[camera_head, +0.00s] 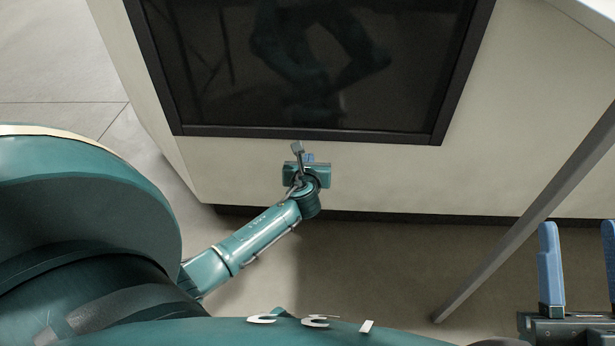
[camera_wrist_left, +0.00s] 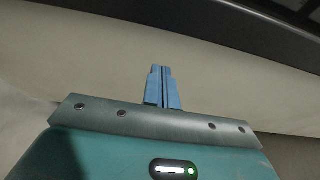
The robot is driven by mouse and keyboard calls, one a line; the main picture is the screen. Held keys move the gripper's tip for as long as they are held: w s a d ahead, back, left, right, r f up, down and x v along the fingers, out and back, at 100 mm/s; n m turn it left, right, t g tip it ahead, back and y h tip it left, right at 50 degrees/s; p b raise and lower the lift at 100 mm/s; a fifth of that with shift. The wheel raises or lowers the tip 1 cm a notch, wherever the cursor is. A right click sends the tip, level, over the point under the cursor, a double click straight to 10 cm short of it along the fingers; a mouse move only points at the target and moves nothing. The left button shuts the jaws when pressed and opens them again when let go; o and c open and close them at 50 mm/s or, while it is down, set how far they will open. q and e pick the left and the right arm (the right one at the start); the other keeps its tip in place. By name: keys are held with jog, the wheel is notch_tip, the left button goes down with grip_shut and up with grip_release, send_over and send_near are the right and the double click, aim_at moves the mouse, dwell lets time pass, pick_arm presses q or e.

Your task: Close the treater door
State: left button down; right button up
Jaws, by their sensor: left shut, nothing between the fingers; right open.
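The treater door (camera_head: 310,65) appears as a dark glass panel in a black frame on the front of a pale machine; it looks flush, though I cannot tell whether it is fully shut. Its dark lower edge also shows at the top right of the left wrist view (camera_wrist_left: 265,28). My left gripper (camera_head: 308,157) is just below the frame's lower edge, in front of the pale panel. In the left wrist view its blue fingers (camera_wrist_left: 162,72) are together and empty. My right gripper (camera_head: 579,228) is at the lower right, its blue fingers wide apart and empty.
The pale machine body (camera_head: 520,150) surrounds the door. A grey slanted bar (camera_head: 530,215) stands between the left arm and my right gripper. Tiled floor (camera_head: 60,60) is open at the left. A white edge (camera_head: 590,15) shows at the top right.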

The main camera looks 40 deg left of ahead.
pick_arm(q)
jog(key=r, duration=0.1)
jog(key=w+r, duration=0.1)
jog(key=shift+a+r, duration=0.25)
jog(key=shift+r, duration=0.05)
jog(key=shift+s+r, duration=0.1)
jog(key=shift+r, duration=0.4)
pick_arm(e)
jog(key=shift+r+n+y, duration=0.5)
jog(key=shift+r+n, duration=0.15)
jog(key=shift+n, duration=0.05)
pick_arm(q)
jog(key=shift+r, duration=0.1)
